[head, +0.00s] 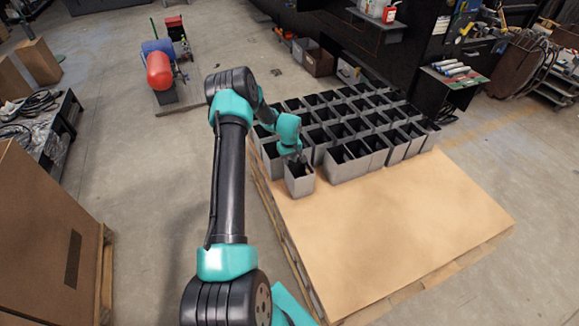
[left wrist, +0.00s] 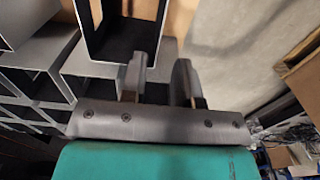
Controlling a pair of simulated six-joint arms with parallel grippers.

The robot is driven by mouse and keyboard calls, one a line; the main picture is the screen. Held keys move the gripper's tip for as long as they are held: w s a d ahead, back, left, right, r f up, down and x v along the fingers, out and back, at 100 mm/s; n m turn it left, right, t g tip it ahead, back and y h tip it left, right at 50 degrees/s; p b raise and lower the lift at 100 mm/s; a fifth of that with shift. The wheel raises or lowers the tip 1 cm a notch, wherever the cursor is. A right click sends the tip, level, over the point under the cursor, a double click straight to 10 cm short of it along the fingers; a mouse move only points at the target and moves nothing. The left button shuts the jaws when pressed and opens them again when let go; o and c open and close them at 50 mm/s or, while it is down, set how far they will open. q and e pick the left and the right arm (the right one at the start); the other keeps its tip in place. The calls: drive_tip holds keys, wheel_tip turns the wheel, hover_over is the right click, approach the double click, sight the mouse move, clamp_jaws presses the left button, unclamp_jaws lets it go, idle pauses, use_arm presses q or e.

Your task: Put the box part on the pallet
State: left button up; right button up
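A grey, open-topped box part (head: 299,183) stands upright on the left edge of the pallet board (head: 400,225), in front of the other box parts. My left gripper (head: 294,157) is just above its rim. In the left wrist view, the box part (left wrist: 98,50) shows its dark open end beyond my left gripper (left wrist: 160,75). The two fingers are spread, with a clear gap between them. One fingertip is near the rim's corner and the other is to the right of the box wall; contact cannot be told. My right gripper is not in view.
Rows of similar grey boxes (head: 350,155) fill the far part of the pallet. The near board is bare. A large cardboard box (head: 45,240) stands at the left. A red and blue machine (head: 160,68) stands on the floor behind.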

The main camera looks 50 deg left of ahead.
use_arm(q)
drive_tip(key=shift+r, duration=0.55)
drive_tip(key=shift+s+d+f, duration=0.1)
drive_tip(key=s+d+m+h, duration=0.1)
drive_tip(key=s+d+m, duration=0.3)
drive_tip(key=d, duration=0.9)
drive_tip(key=s+d+f+m+h, duration=0.1)
drive_tip(key=s+d+m, duration=0.3)
drive_tip(key=s+d, duration=0.4)
drive_tip(key=s+d+f+m+h, duration=0.1)
drive_tip(key=s+d+m, duration=0.3)
drive_tip(key=d, duration=1.4)
drive_tip(key=s+h, duration=0.1)
drive_tip(key=s, duration=0.1)
drive_tip(key=shift+s+f+t, duration=0.15)
drive_tip(key=shift+s+t, duration=0.2)
drive_tip(key=shift+t, duration=0.05)
